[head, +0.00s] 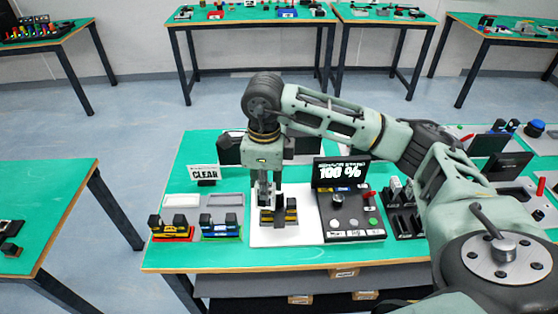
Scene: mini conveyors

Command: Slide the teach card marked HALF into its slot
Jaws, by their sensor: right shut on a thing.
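My right gripper (267,200) points straight down over the white board on the near table. It is shut, with its fingertips at a small black-and-yellow unit (290,217) on that board. The fingers partly hide the unit. A dark control panel (352,232) with a red-topped lever, a green knob and several pale buttons stands just right of the board. Its raised screen (341,173) reads 100 %. Several dark and grey card-like pieces stand in a black rack (407,224) right of the panel. I cannot read HALF on any of them. My left gripper is not in view.
A sign reading CLEAR (204,173) stands at the back left. Two similar units, one on a red base (172,230) and one on a green base (220,228), sit near the front left. My right arm crosses above the table's right part.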

